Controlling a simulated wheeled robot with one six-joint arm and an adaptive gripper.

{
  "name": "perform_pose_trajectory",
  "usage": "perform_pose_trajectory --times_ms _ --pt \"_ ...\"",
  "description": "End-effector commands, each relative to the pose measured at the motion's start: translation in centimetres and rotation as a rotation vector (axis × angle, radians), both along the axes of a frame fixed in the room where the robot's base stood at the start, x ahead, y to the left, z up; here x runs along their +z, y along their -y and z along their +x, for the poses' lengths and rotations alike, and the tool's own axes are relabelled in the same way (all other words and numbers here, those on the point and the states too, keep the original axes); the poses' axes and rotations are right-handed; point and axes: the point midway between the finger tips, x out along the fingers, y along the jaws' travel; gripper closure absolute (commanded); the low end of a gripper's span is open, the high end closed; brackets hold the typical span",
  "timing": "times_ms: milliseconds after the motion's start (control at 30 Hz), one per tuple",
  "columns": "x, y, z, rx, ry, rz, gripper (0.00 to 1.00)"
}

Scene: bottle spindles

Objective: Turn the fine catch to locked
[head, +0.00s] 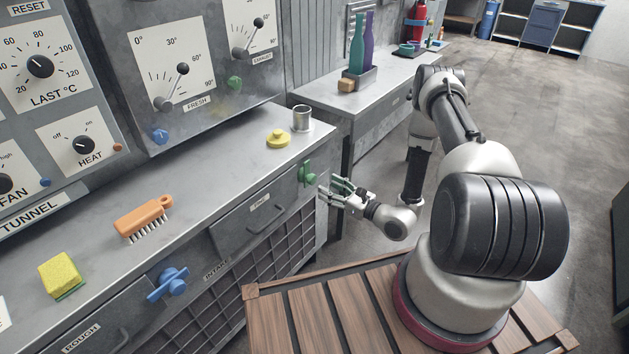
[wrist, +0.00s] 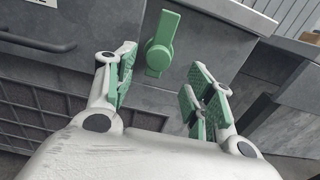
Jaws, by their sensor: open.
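The fine catch is a green turn-handle (head: 307,172) at the right end of the front of the drawer labelled FINE (head: 258,212). In the wrist view the catch (wrist: 159,46) shows a round hub with a bar standing near upright, its top leaning slightly right. My gripper (head: 333,190) is just in front of the catch, to its right in the head view. In the wrist view its green-padded fingers (wrist: 160,85) are spread apart and empty, one to each side below the catch. I see no contact with the catch. No locked mark is readable.
A blue catch (head: 168,284) sits by the ROUGH drawer. An orange brush (head: 144,217), yellow sponge (head: 60,274), yellow knobbed disc (head: 278,138) and metal cup (head: 302,118) stand on the counter. Open floor lies right.

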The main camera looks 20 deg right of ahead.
Motion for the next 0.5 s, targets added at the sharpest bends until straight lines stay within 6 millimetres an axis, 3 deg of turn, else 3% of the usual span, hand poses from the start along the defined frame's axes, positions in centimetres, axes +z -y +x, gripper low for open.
perform_pose_trajectory --times_ms 300,500 --pt "0.1 -3.2 4.1 0.006 0.000 0.000 0.47" --pt "0.0 -4.0 5.3 0.004 -0.001 0.000 0.47"
